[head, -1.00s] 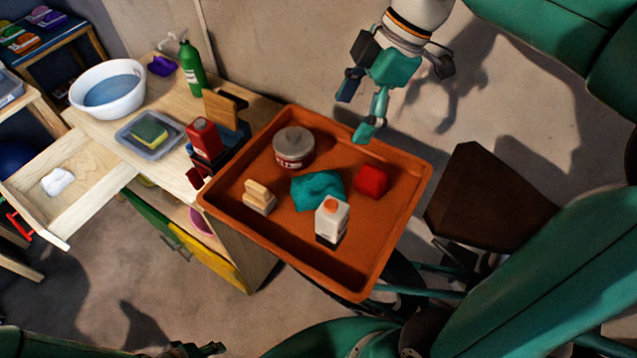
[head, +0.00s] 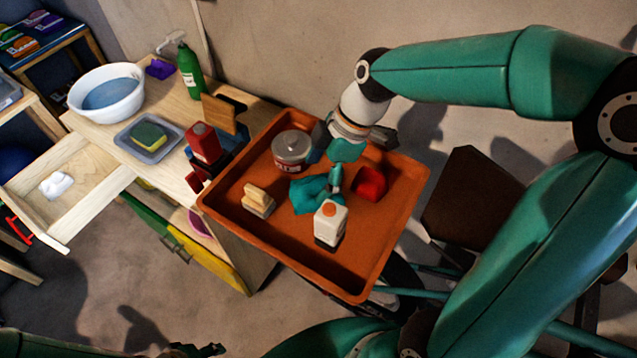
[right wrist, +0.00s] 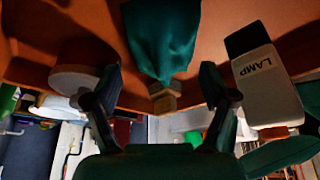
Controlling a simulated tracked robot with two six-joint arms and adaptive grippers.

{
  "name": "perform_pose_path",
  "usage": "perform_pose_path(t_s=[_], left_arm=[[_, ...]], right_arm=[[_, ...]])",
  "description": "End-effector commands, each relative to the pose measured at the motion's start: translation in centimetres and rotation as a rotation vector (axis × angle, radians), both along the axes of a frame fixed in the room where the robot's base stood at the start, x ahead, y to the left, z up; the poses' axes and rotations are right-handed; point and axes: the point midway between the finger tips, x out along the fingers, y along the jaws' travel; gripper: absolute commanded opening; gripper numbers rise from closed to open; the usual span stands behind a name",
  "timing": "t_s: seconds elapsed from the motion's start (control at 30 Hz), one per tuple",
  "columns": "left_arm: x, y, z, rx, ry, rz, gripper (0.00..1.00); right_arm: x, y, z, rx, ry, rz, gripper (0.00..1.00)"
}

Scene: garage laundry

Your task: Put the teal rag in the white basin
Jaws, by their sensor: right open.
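The teal rag (head: 306,196) lies crumpled in the middle of the orange tray (head: 330,282). It also shows in the right wrist view (right wrist: 160,40), straight ahead of the fingers. My right gripper (head: 327,163) is low over the tray, open, with its fingertips close to the rag; whether they touch it I cannot tell. In the right wrist view the two fingers (right wrist: 158,84) stand wide apart with no object gripped. The white basin (head: 122,110) with blue water stands on the wooden bench at the left. A dark part of my left gripper (head: 198,349) shows at the bottom edge, mostly cut off.
Around the rag in the tray are a grey tin (head: 291,150), a red block or cloth (head: 370,184), a white carton (head: 331,222) and a wooden brush (head: 258,201). A sponge dish (head: 149,138), red bottle (head: 203,143) and green bottle (head: 190,72) are on the bench. A drawer (head: 90,190) is open.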

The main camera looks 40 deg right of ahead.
Motion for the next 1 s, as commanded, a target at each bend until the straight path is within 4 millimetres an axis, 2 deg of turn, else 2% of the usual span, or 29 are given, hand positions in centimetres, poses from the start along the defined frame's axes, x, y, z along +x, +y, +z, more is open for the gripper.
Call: perform_pose_path(t_s=[0.17,0.4,0.73,1.0], left_arm=[[0.0,0.0,0.3,0.000,0.000,0.000,0.40],[0.0,0.0,0.2,0.000,0.000,0.000,0.40],[0.0,0.0,0.2,0.000,0.000,0.000,0.40],[0.0,0.0,0.2,0.000,0.000,0.000,0.40]], right_arm=[[0.3,0.7,-1.6,0.001,0.002,0.001,0.83],[0.3,0.7,-1.8,0.000,-0.001,0.001,0.83],[0.4,0.7,-1.7,0.000,-0.001,0.001,0.30],[0.4,0.7,-1.6,0.000,-0.001,0.001,0.30]])
